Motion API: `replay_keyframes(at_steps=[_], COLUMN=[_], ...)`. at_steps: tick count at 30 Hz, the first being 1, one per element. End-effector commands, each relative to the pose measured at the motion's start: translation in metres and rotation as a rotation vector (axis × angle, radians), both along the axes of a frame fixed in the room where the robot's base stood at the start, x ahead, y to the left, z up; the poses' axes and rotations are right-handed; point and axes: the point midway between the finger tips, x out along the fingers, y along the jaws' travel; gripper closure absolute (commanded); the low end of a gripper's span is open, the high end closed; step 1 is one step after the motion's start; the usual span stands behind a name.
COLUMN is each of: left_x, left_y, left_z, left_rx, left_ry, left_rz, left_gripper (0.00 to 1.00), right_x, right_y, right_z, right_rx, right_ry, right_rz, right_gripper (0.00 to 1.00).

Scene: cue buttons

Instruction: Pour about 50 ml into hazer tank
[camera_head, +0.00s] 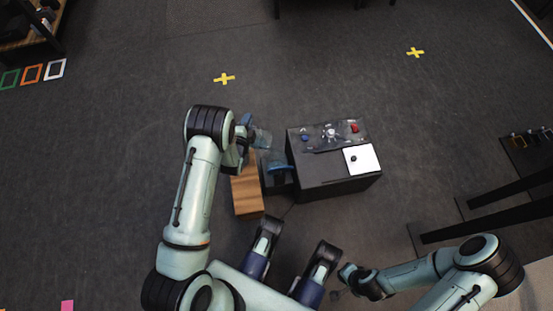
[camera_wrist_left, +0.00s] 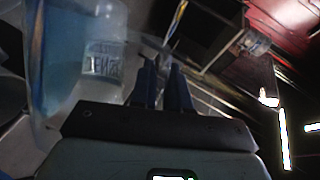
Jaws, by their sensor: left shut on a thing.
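My left gripper (camera_head: 246,140) is shut on a clear jug (camera_head: 262,139), held above the gap between a wooden block and a dark machine. In the left wrist view, a clear vessel with blue liquid (camera_wrist_left: 62,55) fills the left side, with a partly legible white label (camera_wrist_left: 103,62). The left fingers (camera_wrist_left: 164,88) are close together there; their grip point is hard to make out. A bluish translucent tank (camera_head: 280,164) sits at the machine's left side, just below and right of the jug. My right gripper (camera_head: 342,282) is low in the head view, away from the machine; its jaws are too small to read.
The dark machine (camera_head: 310,178) has a control panel (camera_head: 330,134) with a red and a blue button, and a white plate (camera_head: 361,158) with a black knob. The wooden block (camera_head: 246,190) stands to its left. Dark floor (camera_head: 130,130) around is mostly clear.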

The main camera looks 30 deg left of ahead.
Motion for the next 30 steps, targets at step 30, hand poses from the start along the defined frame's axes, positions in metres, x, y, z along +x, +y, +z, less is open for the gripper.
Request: replay_keyframes(at_steps=[30], left_x=[0.0], left_y=[-0.008], left_z=[0.0002], left_rx=[0.042], left_ry=[-0.004], left_rz=[-0.001], left_gripper=[1.0], right_x=[-0.0002], right_y=[0.0], right_z=[-0.0001], right_rx=[0.0], right_ry=[0.001], right_rz=[0.0], right_gripper=[1.0])
